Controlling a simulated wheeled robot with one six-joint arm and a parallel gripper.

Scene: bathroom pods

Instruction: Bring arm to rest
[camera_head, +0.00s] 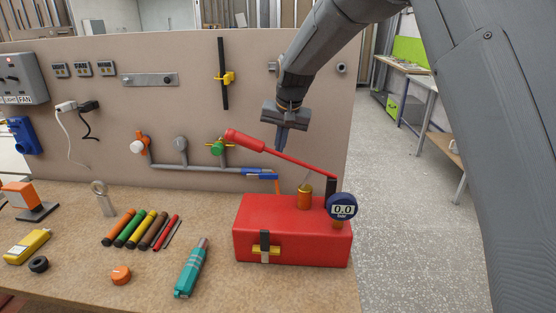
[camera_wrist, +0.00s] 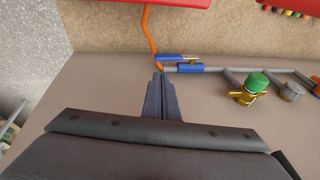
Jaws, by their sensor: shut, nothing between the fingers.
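My gripper (camera_head: 281,148) hangs from my grey arm above the back of the bench, in front of the beige panel. Its fingers point down and are closed together with nothing between them. In the wrist view, my gripper (camera_wrist: 158,76) shows its two dark fingers side by side, touching at the tips. In the head view it is just behind the red lever (camera_head: 285,160) of the red pump box (camera_head: 290,232); I cannot tell the exact gap.
A grey pipe (camera_head: 205,169) with a green-knobbed valve (camera_head: 217,148) and blue fitting (camera_head: 260,173) runs along the panel (camera_head: 200,110). Coloured tubes (camera_head: 133,230) and a teal tool (camera_head: 190,268) lie on the bench (camera_head: 90,275). Open floor (camera_head: 425,230) lies to the right.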

